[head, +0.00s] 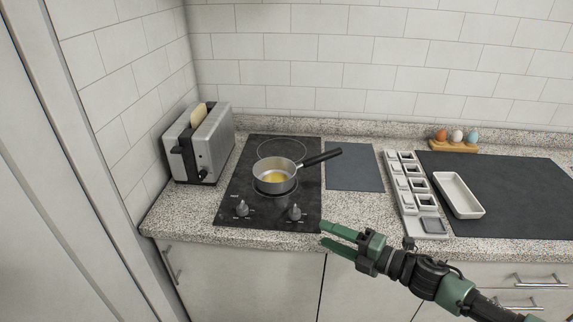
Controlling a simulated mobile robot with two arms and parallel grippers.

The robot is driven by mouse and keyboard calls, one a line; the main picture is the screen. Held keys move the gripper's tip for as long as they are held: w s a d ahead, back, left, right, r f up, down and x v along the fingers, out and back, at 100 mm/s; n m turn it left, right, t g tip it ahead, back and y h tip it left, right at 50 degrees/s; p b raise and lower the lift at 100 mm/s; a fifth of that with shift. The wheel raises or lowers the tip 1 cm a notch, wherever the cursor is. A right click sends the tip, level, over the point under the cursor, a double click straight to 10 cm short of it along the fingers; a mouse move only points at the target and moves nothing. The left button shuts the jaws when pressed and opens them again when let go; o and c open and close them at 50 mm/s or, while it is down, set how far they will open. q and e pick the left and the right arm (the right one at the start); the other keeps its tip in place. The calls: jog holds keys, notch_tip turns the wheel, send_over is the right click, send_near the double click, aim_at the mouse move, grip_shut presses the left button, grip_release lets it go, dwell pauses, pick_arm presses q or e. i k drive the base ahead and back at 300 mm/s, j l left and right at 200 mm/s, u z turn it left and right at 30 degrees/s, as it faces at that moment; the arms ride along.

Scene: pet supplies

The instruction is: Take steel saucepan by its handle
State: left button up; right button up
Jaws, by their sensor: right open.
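The steel saucepan (273,185) stands upright on the black cooktop (240,195), with something yellow inside it. Its black handle (321,157) points to the right and slightly back, reaching over the dark grey mat beside the cooktop. My right gripper (322,235) is open and empty. Its green fingers point left, in front of the counter's front edge, nearer than the pan and apart from the handle. My left gripper is not in view.
A toaster (203,149) with bread stands left of the cooktop. A flat dark grey mat (354,168) lies right of it. Further right are a white compartment tray (408,222), a white dish (459,195) on a dark mat and an egg holder (454,146). Two knobs (295,212) rise at the cooktop's front.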

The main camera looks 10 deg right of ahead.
aim_at(266, 166)
jog(key=i+l, duration=0.25)
jog(key=i, duration=0.25)
jog(key=i+l, duration=0.3)
jog(key=i, duration=0.2)
